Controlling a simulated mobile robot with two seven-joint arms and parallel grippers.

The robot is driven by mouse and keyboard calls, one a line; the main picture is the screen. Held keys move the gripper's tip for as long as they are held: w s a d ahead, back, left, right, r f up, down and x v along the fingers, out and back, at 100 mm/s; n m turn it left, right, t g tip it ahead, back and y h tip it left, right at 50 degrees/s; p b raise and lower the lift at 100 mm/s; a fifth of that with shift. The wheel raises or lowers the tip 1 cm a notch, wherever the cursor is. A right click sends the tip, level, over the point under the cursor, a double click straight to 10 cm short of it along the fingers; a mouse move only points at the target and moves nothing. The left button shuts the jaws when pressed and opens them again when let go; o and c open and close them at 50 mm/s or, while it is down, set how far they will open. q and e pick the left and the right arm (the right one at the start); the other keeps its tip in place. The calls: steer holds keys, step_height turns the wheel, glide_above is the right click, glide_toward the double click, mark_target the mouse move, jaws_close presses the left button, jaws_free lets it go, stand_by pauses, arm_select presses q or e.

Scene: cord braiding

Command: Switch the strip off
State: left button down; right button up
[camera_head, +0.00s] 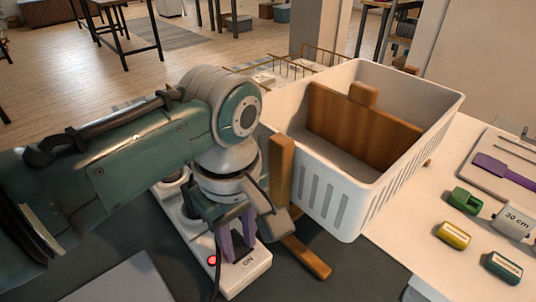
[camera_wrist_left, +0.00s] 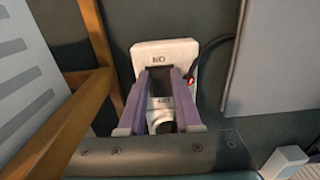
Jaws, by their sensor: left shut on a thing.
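The white power strip (camera_head: 256,264) lies on the dark surface, its near end marked ON. A red light (camera_head: 212,260) on its left side looks lit. In the left wrist view the strip (camera_wrist_left: 163,50) shows ON at the far end and an OFF mark closer in, with a dark switch (camera_wrist_left: 160,82) between. My left gripper (camera_head: 238,252), with purple fingers, is down at the strip. In the wrist view its fingers (camera_wrist_left: 160,74) stand on both sides of the dark switch, shut on it. Which way the switch is tipped I cannot tell. My right gripper is not in view.
A white slatted basket (camera_head: 340,212) with a wooden piece (camera_head: 360,125) stands right of the strip. A wooden stand (camera_head: 282,170) is close beside my gripper. A dark cord runs from the strip. Green and yellow blocks (camera_head: 453,235) lie on the pale table at right.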

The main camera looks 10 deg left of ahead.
arm_select(q)
steer(key=shift+w+a+g+h, duration=0.15)
steer(key=shift+a+g+h, duration=0.05)
steer(key=shift+g+h, duration=0.25)
steer(key=shift+w+a+g+h+b, duration=0.1)
steer(key=shift+a+g+h+b, duration=0.05)
steer(key=shift+g+h+b, duration=0.35)
steer(key=shift+r+h, duration=0.1)
steer(key=shift+h, duration=0.15)
steer(key=c, duration=0.6)
jaws_free()
steer(key=shift+r, duration=0.1)
